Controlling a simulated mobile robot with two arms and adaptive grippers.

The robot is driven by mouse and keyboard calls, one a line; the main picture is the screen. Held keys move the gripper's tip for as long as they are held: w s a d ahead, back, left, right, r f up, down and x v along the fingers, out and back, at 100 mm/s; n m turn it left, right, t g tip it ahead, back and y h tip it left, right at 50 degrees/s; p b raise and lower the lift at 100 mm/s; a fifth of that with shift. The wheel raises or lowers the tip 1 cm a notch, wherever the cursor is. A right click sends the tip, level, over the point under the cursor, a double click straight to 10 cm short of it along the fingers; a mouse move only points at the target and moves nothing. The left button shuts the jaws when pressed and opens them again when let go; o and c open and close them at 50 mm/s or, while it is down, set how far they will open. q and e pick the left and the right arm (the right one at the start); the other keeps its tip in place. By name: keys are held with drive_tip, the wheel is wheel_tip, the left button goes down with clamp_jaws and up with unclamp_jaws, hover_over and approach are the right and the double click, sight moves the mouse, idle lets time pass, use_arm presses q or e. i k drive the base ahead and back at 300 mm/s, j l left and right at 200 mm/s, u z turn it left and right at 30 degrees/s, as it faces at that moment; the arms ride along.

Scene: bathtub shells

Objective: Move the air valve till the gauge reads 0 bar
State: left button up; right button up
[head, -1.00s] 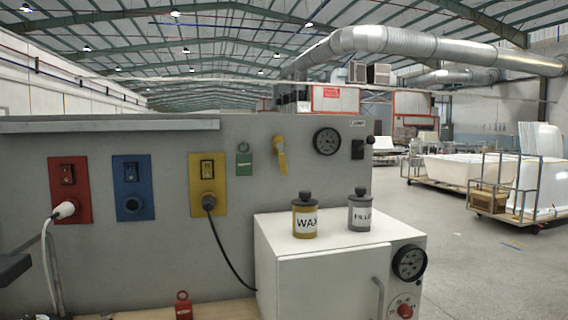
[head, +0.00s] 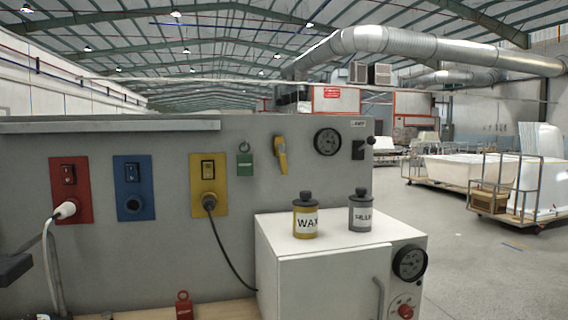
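A yellow lever (head: 281,155), which looks like the air valve, is on the grey panel (head: 110,260) and hangs nearly straight down. A round black gauge (head: 327,142) is mounted to its right; its needle and numbers are too small to read surely. A second black gauge (head: 409,263) is on the front of the white cabinet (head: 320,275). Neither of my grippers can be made out. A dark shape (head: 14,268) cuts in at the left edge; I cannot tell what it is.
Red (head: 70,190), blue (head: 132,188) and yellow (head: 208,184) switch plates line the panel. A green tag (head: 244,160) hangs beside the lever. A wax jar (head: 306,217) and a filler jar (head: 360,211) stand on the cabinet. Open floor (head: 470,270) lies right.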

sight(279, 146)
drive_tip(key=i+l, duration=0.2)
drive_tip(key=l, duration=0.2)
drive_tip(key=i+l+u, duration=0.1)
drive_tip(key=l, duration=0.25)
drive_tip(key=i+l, duration=0.2)
drive_tip(key=l, duration=0.2)
